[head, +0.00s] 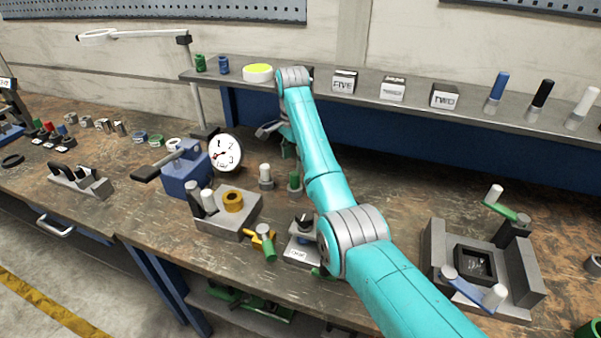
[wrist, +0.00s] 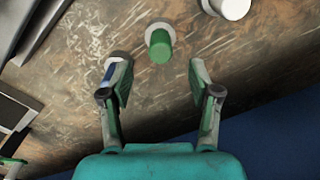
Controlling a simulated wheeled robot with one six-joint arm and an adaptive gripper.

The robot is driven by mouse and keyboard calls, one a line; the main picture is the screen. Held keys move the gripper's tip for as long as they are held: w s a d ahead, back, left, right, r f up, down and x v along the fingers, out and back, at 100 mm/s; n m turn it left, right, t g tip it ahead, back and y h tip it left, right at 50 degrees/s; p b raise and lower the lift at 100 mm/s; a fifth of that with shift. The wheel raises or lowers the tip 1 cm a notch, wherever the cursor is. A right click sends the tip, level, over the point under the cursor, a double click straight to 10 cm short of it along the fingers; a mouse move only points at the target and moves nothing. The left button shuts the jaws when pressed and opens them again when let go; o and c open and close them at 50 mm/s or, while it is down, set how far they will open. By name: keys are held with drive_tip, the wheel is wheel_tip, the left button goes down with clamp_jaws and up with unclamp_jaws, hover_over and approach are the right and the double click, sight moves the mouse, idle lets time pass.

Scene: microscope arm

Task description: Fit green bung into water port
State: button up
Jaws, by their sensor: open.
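The green bung (head: 295,180) stands upright on a pale round base, left of my arm in the head view. In the wrist view the green bung (wrist: 160,46) shows beyond and between my fingertips, with nothing gripping it. My gripper (wrist: 158,72) is open and empty. In the head view my gripper (head: 286,142) is partly hidden by my arm, near the back of the bench, behind the green bung. I cannot tell which fitting is the water port.
A white-topped peg (head: 266,176) stands left of the bung, and a blue piece (wrist: 109,72) shows behind my left finger. A grey block with a brass ring (head: 233,201), a dial gauge (head: 225,153) and a grey fixture (head: 482,262) stand nearby. The shelf (head: 420,104) runs behind.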

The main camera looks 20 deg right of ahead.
sight(295, 173)
drive_tip(key=shift+d+f, duration=0.1)
drive_tip(key=shift+f, duration=0.15)
wheel_tip(295, 173, down, 2)
drive_tip(key=shift+d+f, duration=0.1)
wheel_tip(295, 173, down, 5)
drive_tip(key=shift+w+r, duration=0.1)
clamp_jaws()
